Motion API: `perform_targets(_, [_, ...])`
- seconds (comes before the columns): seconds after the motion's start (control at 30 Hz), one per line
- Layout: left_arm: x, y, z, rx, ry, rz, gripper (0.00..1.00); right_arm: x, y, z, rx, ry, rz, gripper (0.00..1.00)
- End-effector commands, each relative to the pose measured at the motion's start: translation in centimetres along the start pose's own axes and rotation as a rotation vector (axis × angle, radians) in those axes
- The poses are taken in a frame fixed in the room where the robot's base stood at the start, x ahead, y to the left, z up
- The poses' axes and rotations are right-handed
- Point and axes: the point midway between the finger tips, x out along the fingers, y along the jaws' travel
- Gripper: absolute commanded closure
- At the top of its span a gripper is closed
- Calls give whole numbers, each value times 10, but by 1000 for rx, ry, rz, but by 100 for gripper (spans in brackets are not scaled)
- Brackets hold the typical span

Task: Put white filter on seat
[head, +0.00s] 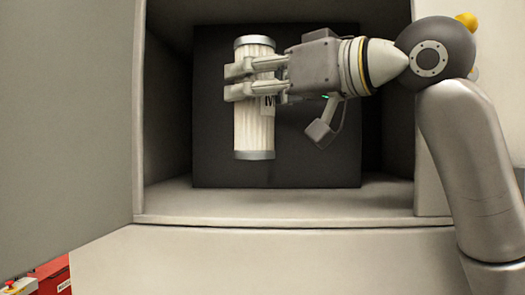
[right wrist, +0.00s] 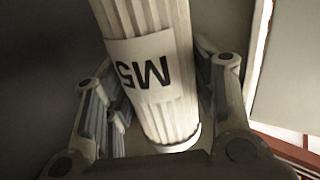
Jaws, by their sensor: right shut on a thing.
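The white filter (head: 254,132) is a pleated upright cylinder with grey end caps, in front of a dark panel in the open cabinet in the head view. My right gripper (head: 252,79) comes from the right and is shut around its upper half. In the right wrist view the filter (right wrist: 160,80) stands between the fingers, with a label reading M5. I cannot tell whether its lower end touches anything; it appears above the cabinet floor. No seat can be clearly made out. My left gripper is not in view.
The cabinet (head: 290,209) has a pale floor and front lip below the filter. A large grey door or panel (head: 65,120) stands on the left. A red object (head: 50,275) shows at the bottom left. The cabinet floor is clear.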

Motion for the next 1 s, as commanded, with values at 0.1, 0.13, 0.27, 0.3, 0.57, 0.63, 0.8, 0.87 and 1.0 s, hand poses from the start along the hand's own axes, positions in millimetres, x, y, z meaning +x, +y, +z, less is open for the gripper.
perform_targets(0.1, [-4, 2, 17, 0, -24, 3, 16, 0, 1, 17, 2, -1, 1, 80])
perform_targets(0.13, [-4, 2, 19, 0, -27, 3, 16, 0, 1, 20, 2, -1, 1, 80])
perform_targets(0.27, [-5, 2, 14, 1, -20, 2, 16, 0, 1, 28, 2, -1, 1, 80])
perform_targets(0.3, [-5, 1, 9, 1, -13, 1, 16, 0, 1, 31, 2, -1, 1, 80])
perform_targets(0.57, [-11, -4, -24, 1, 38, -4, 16, 0, 1, 62, 2, 0, 1, 80])
perform_targets(0.63, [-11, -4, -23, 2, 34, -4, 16, 0, 1, 67, 2, 1, 1, 80])
perform_targets(0.8, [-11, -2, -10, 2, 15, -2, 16, 0, 0, 69, 2, 1, 1, 80])
perform_targets(0.87, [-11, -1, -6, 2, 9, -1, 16, 0, 0, 69, 2, 1, 1, 80])
perform_targets(1.0, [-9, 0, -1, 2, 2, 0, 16, 0, 0, 72, 2, 0, 1, 80])
